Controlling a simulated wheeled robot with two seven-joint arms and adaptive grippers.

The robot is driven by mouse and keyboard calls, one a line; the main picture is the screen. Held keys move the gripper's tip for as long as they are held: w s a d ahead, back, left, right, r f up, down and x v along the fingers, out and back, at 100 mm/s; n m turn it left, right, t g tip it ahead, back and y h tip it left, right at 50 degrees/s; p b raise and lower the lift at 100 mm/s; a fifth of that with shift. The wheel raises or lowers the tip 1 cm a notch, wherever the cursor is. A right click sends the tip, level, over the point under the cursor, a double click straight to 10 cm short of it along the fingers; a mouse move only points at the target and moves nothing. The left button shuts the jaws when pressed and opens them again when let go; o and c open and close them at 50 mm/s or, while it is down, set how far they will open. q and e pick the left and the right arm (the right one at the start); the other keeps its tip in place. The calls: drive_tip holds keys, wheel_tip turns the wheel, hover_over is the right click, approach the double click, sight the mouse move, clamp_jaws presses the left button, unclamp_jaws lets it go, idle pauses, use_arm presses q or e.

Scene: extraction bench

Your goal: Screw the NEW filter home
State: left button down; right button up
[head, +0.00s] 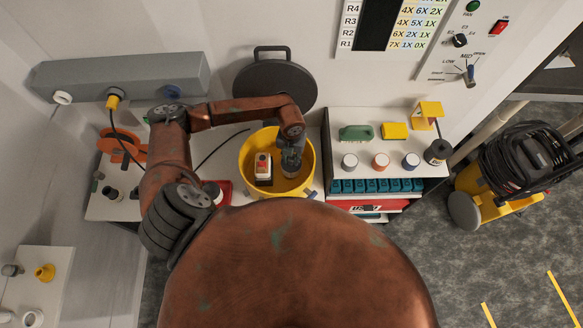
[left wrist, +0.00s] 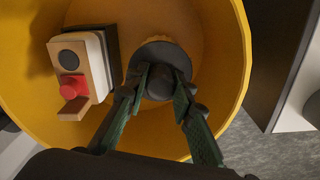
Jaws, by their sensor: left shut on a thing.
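My left gripper (head: 291,168) reaches down into the open yellow drum (head: 246,150). In the left wrist view its two green fingers (left wrist: 160,78) are closed around a dark round piece with a wider dark disc (left wrist: 158,53), which I take to be the filter. A tan, ridged edge shows just past the disc. Whether the piece sits on a thread or is clear of it is hidden. In the head view the gripper covers the piece. My right gripper is not in view.
A box with a red button (head: 263,168) stands inside the drum, left of my gripper; it also shows in the left wrist view (left wrist: 82,68). A round dark lid (head: 275,84) leans behind the drum. A shelf (head: 345,121) with cans and blocks stands to the right.

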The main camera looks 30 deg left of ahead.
use_arm(q)
drive_tip(key=m+b, duration=0.2)
drive_tip(key=m, duration=0.2)
drive_tip(key=shift+f+m, duration=0.15)
drive_tip(key=shift+m, duration=0.75)
drive_tip(key=c, duration=1.6)
unclamp_jaws()
